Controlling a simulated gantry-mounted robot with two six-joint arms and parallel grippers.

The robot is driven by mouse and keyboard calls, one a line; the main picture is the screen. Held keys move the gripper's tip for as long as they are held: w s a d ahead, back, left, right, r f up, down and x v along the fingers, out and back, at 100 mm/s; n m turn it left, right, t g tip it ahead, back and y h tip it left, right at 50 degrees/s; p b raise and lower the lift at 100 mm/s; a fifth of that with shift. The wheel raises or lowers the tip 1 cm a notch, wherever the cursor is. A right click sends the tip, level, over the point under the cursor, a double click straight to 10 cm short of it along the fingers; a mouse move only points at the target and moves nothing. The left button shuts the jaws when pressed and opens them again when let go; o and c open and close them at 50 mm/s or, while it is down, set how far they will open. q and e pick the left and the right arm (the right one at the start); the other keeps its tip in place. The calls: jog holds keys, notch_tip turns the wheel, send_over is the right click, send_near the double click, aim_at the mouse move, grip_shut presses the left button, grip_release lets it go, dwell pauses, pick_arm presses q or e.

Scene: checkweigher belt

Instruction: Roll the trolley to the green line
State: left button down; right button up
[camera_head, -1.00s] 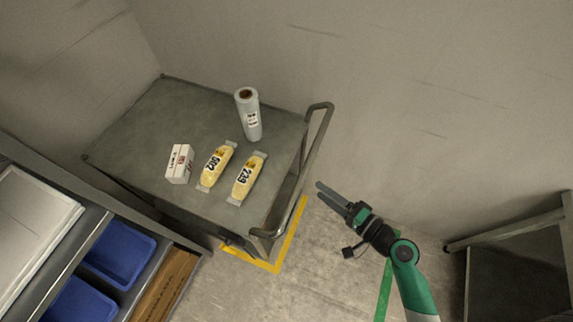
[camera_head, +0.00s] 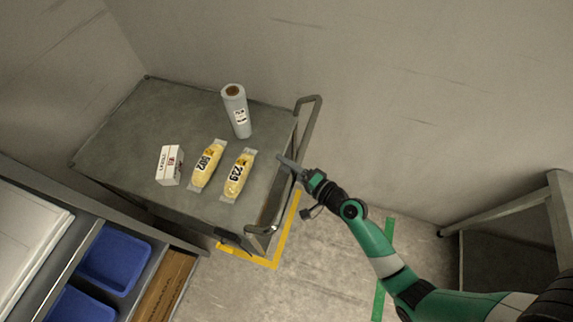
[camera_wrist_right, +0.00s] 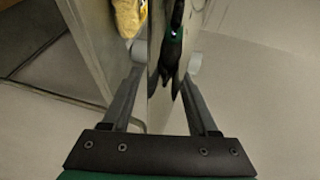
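The grey trolley (camera_head: 205,108) stands left of centre in the head view, with its bent tube handle (camera_head: 309,128) at its right end. The green line (camera_head: 378,297) is on the floor to the right of the trolley, partly hidden by my right arm. My right gripper (camera_head: 287,162) is at the handle. In the right wrist view, its fingers (camera_wrist_right: 160,100) are apart, with the shiny handle bar (camera_wrist_right: 155,110) between them. I see no closing contact on the bar. My left gripper is not in view.
On the trolley top are a wrap roll (camera_head: 236,112), a white box (camera_head: 170,166) and two yellow packs (camera_head: 207,167). Yellow tape (camera_head: 288,232) marks the floor at the trolley. A bench with blue bins (camera_head: 115,260) is lower left; a grey frame (camera_head: 505,216) is right. Floor between is clear.

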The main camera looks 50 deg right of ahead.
grip_shut()
dwell(1.2)
